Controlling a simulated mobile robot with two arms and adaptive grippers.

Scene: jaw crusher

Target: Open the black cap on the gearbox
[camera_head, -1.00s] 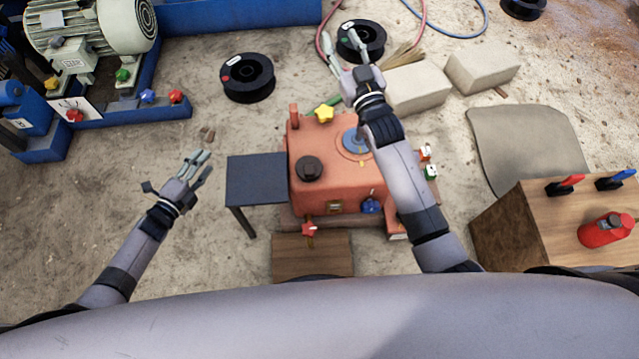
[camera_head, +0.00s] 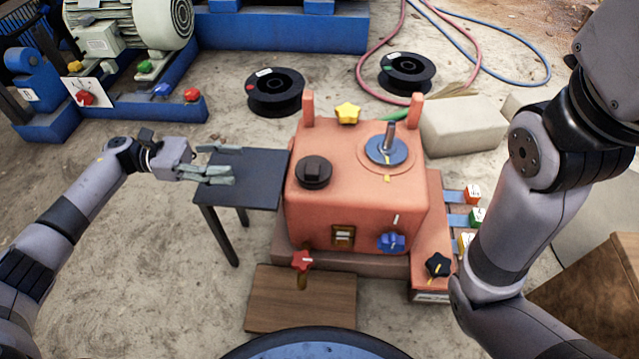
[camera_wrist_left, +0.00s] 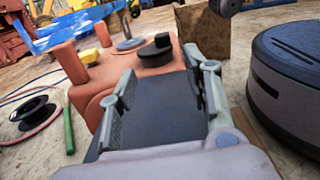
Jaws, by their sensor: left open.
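The orange gearbox (camera_head: 355,215) stands at the middle of the head view. Its black cap (camera_head: 314,172) sits on the left part of its top face, seated and upright. My left gripper (camera_head: 230,165) is left of the cap, over the dark side table, apart from the cap. In the left wrist view the open fingers of my left gripper (camera_wrist_left: 160,95) frame the dark table top, with nothing held. The black cap (camera_wrist_left: 156,52) shows just beyond the fingers on the gearbox (camera_wrist_left: 95,90). My right arm comes in at the right; its gripper is out of view.
The dark side table (camera_head: 255,190) stands against the gearbox's left side. A yellow star knob (camera_head: 347,113) and a blue disc with a lever (camera_head: 386,150) are on the gearbox top. Black spools (camera_head: 275,92) lie behind. A wooden board (camera_head: 300,298) lies in front.

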